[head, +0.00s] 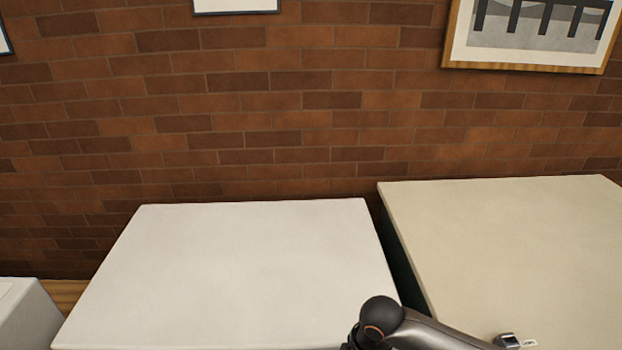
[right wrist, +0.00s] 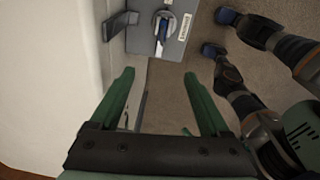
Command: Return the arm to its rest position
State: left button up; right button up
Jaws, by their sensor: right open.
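My right arm (head: 420,330) comes in at the bottom of the head view, with its dark rounded joint in front of the white top and its link in front of the cream top. Its gripper is outside that view. In the right wrist view my right gripper (right wrist: 160,85) has two green fingers spread apart with nothing between them. Beyond the fingertips is a grey-blue panel (right wrist: 176,45) with a blue and silver knob, a white label and a dark handle beside it. The fingers look apart from it. My left gripper shows in neither view.
A bare white top (head: 240,270) fills the middle of the head view, and a bare cream top (head: 520,250) stands at the right across a narrow dark gap. A brick wall (head: 250,110) rises behind. A lower white block (head: 22,315) is at far left.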

jog(key=s+a+f+m+t+y, duration=0.35)
jog(key=a+m, duration=0.25)
jog(key=a, duration=0.2)
jog(key=s+d+f+m+t+h, duration=0.1)
jog(key=s+d+m, duration=0.3)
jog(key=d, duration=0.4)
jog(key=s+d+f+m+t+h, duration=0.1)
jog(key=s+d+f+m+t, duration=0.3)
jog(key=d+m, duration=0.3)
jog(key=shift+s+d+f+h, duration=0.35)
jog(key=shift+s+d, duration=0.15)
jog(key=shift+s, duration=0.15)
